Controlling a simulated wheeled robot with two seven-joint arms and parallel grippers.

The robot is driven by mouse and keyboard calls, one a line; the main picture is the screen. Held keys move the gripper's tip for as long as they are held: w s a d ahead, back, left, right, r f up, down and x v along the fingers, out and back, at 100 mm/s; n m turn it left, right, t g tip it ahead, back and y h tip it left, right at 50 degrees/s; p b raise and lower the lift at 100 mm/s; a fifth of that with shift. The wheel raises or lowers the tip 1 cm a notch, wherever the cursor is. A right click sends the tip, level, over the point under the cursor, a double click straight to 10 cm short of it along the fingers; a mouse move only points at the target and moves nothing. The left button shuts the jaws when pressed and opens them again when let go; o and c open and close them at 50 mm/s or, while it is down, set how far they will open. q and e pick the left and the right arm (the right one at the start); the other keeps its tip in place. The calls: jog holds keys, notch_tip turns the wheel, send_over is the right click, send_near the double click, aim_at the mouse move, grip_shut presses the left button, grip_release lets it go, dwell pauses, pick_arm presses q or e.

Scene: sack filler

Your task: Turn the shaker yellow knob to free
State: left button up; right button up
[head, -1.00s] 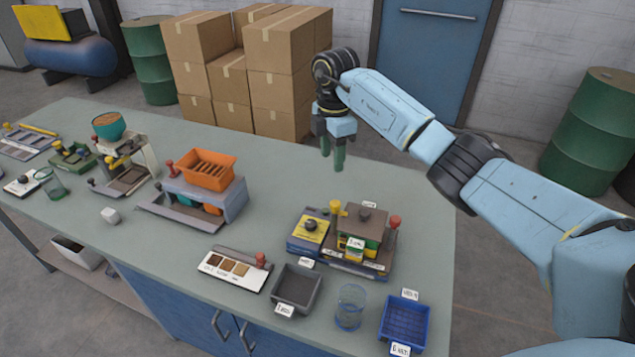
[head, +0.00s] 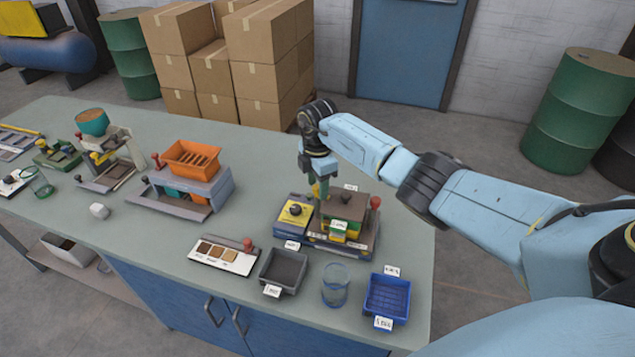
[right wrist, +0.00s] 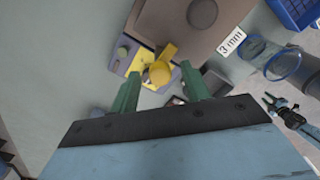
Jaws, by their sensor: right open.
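The shaker (head: 345,205) stands near the right part of the bench, with a grey-brown top and green and yellow layers below. Its yellow knob (right wrist: 162,68) shows in the right wrist view, in front of my right gripper (right wrist: 158,85). The two green fingers are open, one on each side of the knob, and do not visibly close on it. In the head view my right gripper (head: 318,192) hangs point down at the left side of the shaker and hides most of the knob.
A yellow-topped box with a black knob (head: 294,212) stands just left of the shaker, and a red knob (head: 375,202) at its right. A grey tray (head: 283,271), a clear beaker (head: 335,286) and a blue basket (head: 388,298) stand in front. The bench behind is clear.

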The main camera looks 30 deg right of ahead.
jog(key=c, duration=1)
pick_arm(q)
jog(key=shift+s, duration=0.45)
